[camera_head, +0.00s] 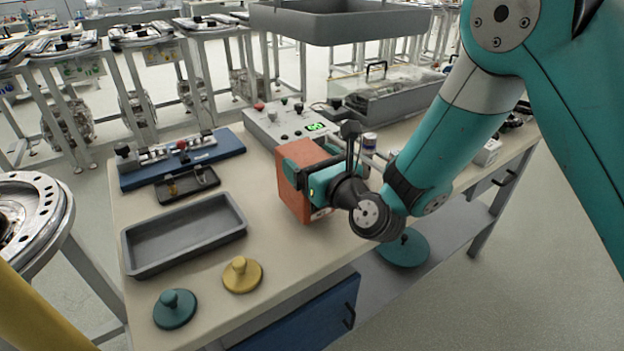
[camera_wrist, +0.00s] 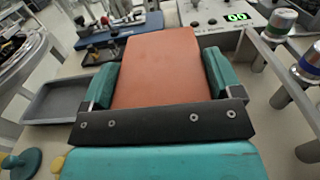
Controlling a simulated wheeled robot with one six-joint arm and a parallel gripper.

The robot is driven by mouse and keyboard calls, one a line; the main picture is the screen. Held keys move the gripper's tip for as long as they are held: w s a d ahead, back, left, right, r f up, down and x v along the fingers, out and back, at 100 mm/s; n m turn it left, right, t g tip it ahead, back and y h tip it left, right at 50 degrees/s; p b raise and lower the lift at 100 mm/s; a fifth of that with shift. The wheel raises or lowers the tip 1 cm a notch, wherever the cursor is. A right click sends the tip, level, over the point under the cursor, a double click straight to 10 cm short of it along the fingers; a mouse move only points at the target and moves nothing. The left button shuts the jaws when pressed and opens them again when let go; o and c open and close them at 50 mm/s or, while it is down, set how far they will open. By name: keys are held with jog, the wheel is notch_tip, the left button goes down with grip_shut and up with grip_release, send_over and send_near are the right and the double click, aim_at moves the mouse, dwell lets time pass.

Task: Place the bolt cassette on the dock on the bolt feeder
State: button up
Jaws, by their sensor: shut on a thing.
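An orange-red box-shaped block, which I take to be the bolt cassette (camera_head: 294,192), is between the teal fingers of my gripper (camera_head: 304,170). In the wrist view the flat orange face of the cassette (camera_wrist: 158,68) lies between the two teal pads of my gripper (camera_wrist: 162,80), one on each side. My gripper is shut on it. It is above the front middle of the workbench; whether its lower end touches the top I cannot tell. A grey machine with a clear cover (camera_head: 392,92) at the back right may be the bolt feeder. I cannot make out its dock.
On the workbench (camera_head: 222,305) stand a grey control box (camera_head: 290,122) with a green display, a blue fixture (camera_head: 183,158), a small black tray (camera_head: 188,185), an empty grey tray (camera_head: 186,235), and yellow (camera_head: 242,274) and teal (camera_head: 175,308) knobbed discs. A grey bin (camera_head: 340,22) hangs above the back.

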jog(key=shift+f+b, duration=0.35)
jog(key=shift+f, duration=0.45)
